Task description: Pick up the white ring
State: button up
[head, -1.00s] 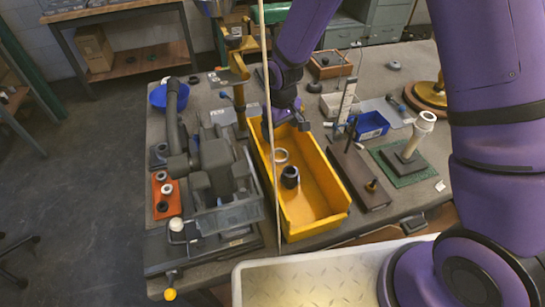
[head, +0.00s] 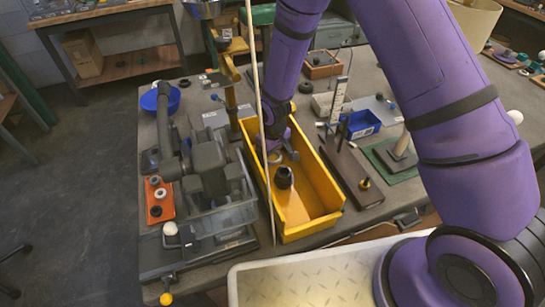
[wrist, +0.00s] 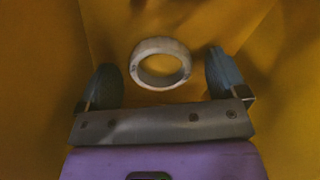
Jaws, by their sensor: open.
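The white ring (wrist: 160,44) lies inside the yellow bin (head: 325,182). In the wrist view it sits between and slightly beyond my gripper's fingertips (wrist: 162,66), with a gap on each side. My gripper is open and empty, a finger left and right of the ring. In the head view my gripper (head: 279,151) is down inside the bin, and the ring (head: 275,158) is partly hidden by it.
The bin's walls stand close around my gripper. A thin upright pole (head: 262,110) passes left of it. A grey machine (head: 205,165) and an orange tray with small rings (head: 159,207) lie left. A blue box (head: 362,125) and dark block (head: 350,175) lie right.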

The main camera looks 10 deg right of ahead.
jog(key=shift+f, duration=0.15)
jog(key=c, duration=1)
